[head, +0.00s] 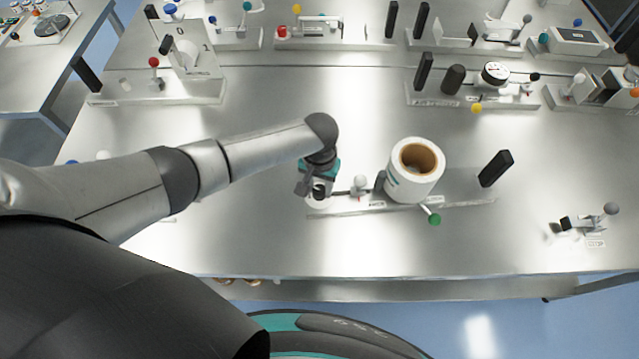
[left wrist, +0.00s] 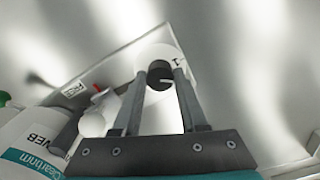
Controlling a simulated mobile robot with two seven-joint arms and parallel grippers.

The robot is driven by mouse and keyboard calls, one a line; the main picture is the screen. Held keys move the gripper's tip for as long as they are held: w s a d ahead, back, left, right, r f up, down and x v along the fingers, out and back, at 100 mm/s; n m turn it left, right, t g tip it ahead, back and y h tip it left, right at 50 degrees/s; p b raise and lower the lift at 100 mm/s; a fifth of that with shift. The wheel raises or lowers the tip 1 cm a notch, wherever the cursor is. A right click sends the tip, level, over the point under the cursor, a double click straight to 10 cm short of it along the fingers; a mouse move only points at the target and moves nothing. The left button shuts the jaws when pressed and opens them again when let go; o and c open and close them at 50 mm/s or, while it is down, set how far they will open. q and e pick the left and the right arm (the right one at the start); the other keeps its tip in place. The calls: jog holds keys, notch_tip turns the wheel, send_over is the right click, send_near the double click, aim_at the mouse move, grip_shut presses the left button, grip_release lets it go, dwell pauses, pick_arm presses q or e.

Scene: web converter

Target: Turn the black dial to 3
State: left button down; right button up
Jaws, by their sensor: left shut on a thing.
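The black dial (head: 320,190) sits on a white round housing (head: 318,203) at the left end of a labelled station in the middle of the table. My left gripper (head: 318,188) is over it and partly covers it in the head view. In the left wrist view the dial (left wrist: 160,73) lies between the two fingertips of my left gripper (left wrist: 160,76), which is shut on it. A dark mark shows on the white housing (left wrist: 166,48) near the right fingertip, but I cannot read the setting. My right gripper is not in view.
Right of the dial stand a small white-knobbed lever (head: 360,184), a white roll (head: 416,168) with a brown core, a green knob (head: 434,219) and a black post (head: 496,168). Other stations line the back. The table left of the roll station is mostly clear.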

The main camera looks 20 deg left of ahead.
aim_at(320, 190)
pick_arm(q)
jog(key=m, duration=0.3)
jog(key=shift+m, duration=0.4)
jog(key=m, duration=0.4)
jog(key=shift+m, duration=0.3)
jog(key=m, duration=0.4)
jog(key=shift+w, duration=0.1)
jog(key=shift+m, duration=2.2)
jog(key=shift+c, duration=2.2)
grip_release()
jog(key=shift+r, duration=0.1)
notch_tip(320, 190, up, 15)
